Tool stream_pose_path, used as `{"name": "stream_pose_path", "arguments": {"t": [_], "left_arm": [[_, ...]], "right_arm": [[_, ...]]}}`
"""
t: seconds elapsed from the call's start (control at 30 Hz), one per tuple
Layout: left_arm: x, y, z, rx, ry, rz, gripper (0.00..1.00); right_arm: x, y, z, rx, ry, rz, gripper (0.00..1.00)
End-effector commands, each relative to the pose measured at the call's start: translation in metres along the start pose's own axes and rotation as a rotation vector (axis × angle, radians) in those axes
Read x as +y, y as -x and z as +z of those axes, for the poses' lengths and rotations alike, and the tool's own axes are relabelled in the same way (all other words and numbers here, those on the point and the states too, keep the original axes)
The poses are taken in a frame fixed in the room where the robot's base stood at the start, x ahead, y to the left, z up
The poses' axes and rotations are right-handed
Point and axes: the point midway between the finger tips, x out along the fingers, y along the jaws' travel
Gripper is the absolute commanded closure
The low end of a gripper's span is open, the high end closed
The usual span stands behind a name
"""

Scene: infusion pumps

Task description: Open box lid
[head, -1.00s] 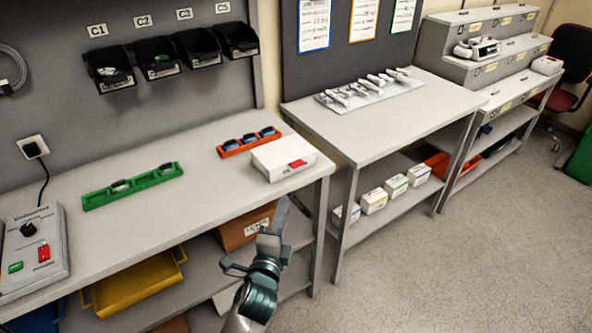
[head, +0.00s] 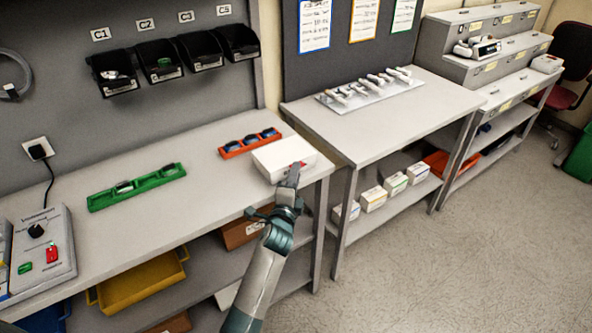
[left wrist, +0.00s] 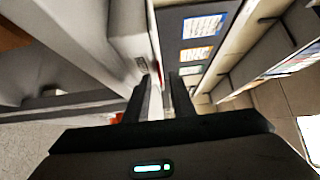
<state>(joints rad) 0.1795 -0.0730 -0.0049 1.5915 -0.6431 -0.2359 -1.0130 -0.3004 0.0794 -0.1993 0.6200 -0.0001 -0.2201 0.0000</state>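The white box (head: 284,157) stands near the right front corner of the left workbench, with its lid closed. A red patch (head: 297,165) on its front side is partly hidden by my gripper. My left gripper (head: 291,174) is at the front of the box, close to the red patch; I cannot tell if it touches. In the left wrist view, the two dark fingers (left wrist: 163,98) are apart with nothing seen held between them, and the white box (left wrist: 128,35) is just ahead and to the left. My right gripper is not in view.
On the left workbench (head: 205,205) are a red-orange tray (head: 250,143), a green tray (head: 137,188) and a grey control unit (head: 42,245). A brown box (head: 240,230) and a yellow bin (head: 140,282) sit on the shelf below. A gap separates this bench from the middle table (head: 395,115).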

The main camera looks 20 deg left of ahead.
Motion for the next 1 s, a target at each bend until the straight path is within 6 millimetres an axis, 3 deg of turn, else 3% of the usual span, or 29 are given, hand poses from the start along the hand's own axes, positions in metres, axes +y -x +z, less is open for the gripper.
{"name": "stream_pose_path", "arguments": {"t": [0.2, 0.53, 0.63, 1.0], "left_arm": [[0.000, -0.014, 0.000, 0.000, 0.000, 0.001, 0.77], [0.000, -0.015, 0.000, 0.000, 0.000, 0.001, 0.77], [0.000, -0.015, 0.000, 0.000, 0.000, 0.001, 1.00], [0.001, -0.015, 0.000, 0.000, 0.000, 0.001, 1.00]], "right_arm": [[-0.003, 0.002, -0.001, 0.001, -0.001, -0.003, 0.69], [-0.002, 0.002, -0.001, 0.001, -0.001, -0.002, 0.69], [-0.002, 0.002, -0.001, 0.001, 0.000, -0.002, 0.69], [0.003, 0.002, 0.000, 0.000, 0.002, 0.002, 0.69]]}}
